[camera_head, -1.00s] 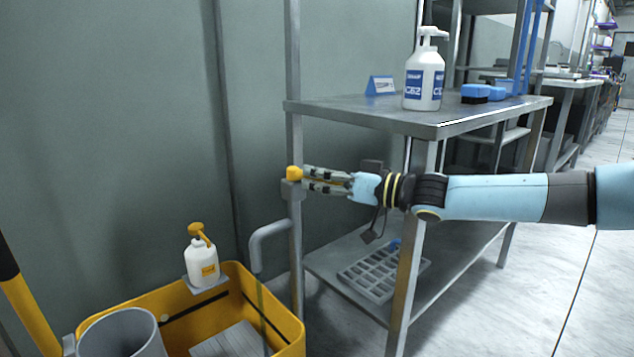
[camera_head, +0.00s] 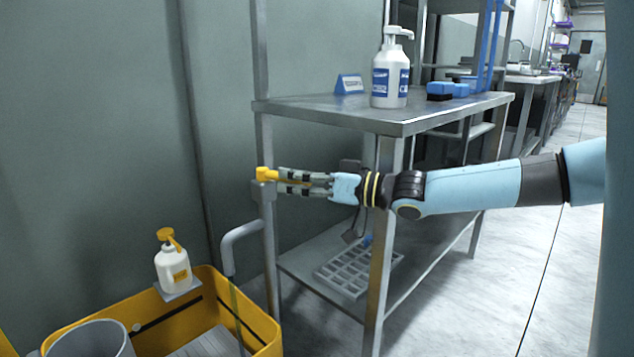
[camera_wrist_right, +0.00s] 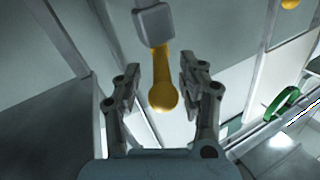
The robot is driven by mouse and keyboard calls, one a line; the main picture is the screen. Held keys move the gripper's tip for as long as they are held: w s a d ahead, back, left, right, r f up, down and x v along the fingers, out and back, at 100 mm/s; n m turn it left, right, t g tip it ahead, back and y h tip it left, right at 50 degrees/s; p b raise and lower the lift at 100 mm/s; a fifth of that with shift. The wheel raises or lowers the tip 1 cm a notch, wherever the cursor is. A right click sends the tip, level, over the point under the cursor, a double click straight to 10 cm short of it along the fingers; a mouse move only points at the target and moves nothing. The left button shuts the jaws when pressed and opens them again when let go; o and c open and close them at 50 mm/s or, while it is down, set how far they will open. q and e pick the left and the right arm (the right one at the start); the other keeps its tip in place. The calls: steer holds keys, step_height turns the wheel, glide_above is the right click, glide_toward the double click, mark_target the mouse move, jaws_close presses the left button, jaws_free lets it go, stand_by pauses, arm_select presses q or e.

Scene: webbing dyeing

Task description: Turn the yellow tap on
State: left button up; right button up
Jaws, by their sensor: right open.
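The yellow tap (camera_head: 266,174) sits on a grey fitting on a vertical metal post, above a curved grey spout (camera_head: 240,238). My right gripper (camera_head: 281,181) reaches in from the right with its fingers at the tap. In the right wrist view the tap handle (camera_wrist_right: 163,92) hangs from a grey block (camera_wrist_right: 154,25) and its rounded end lies between the open fingers of my right gripper (camera_wrist_right: 160,80). A gap shows on both sides of the handle there. My left gripper is not in view.
A yellow basin (camera_head: 262,325) with a grey bucket (camera_head: 95,340) and a white pump bottle (camera_head: 172,266) stands below left. A steel shelf table (camera_head: 430,113) bearing a large white pump bottle (camera_head: 390,75) stands beside the post. A compartment tray (camera_head: 360,268) lies on its lower shelf.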

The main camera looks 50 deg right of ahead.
steer(key=shift+v, duration=2.85)
